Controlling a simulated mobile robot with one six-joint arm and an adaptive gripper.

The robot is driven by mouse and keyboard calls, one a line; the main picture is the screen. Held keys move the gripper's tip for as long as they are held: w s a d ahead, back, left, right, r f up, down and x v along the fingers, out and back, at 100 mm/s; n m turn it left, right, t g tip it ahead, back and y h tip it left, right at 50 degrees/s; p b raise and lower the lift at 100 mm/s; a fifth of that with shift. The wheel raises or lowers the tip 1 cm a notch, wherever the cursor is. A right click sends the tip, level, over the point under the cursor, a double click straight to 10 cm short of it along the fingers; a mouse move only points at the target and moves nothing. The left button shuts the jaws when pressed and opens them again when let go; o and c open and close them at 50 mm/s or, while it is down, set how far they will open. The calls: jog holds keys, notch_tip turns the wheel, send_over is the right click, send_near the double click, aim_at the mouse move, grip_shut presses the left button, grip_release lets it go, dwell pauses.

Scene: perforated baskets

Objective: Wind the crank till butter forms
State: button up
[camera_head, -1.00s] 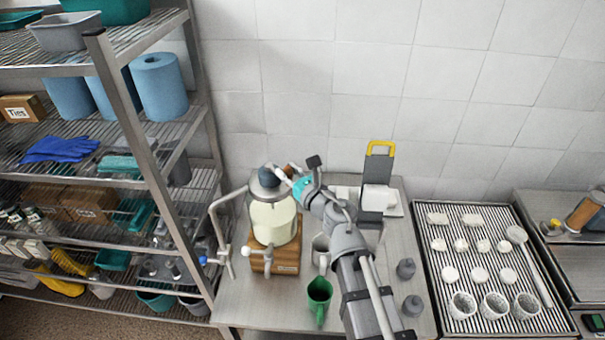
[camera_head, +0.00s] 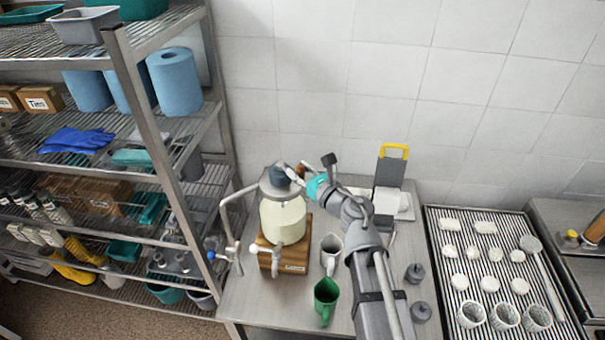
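A butter churn stands on the metal table, with a glass jar (camera_head: 283,219) of pale cream-coloured contents on a wooden base (camera_head: 290,258). Its grey lid carries a dark crank hub (camera_head: 281,176) at the top. A small brown knob (camera_head: 299,170), apparently the crank handle, shows beside the hub. My gripper (camera_head: 294,171) is at this knob, reaching in from the right over the churn's top. The fingers are small and partly hidden, so I cannot tell whether they are closed on the knob. No solid butter can be made out in the jar.
A green jug (camera_head: 326,296) and a metal pitcher (camera_head: 331,250) stand right of the churn. A bent pipe with a tap (camera_head: 226,215) rises at its left. A slicer-like stand (camera_head: 391,172), two grey weights and a ribbed draining tray (camera_head: 478,318) lie right; shelving (camera_head: 150,120) is left.

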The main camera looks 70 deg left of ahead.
jog(key=shift+o, duration=0.9)
jog(key=v, duration=1.2)
jog(key=shift+a, duration=0.1)
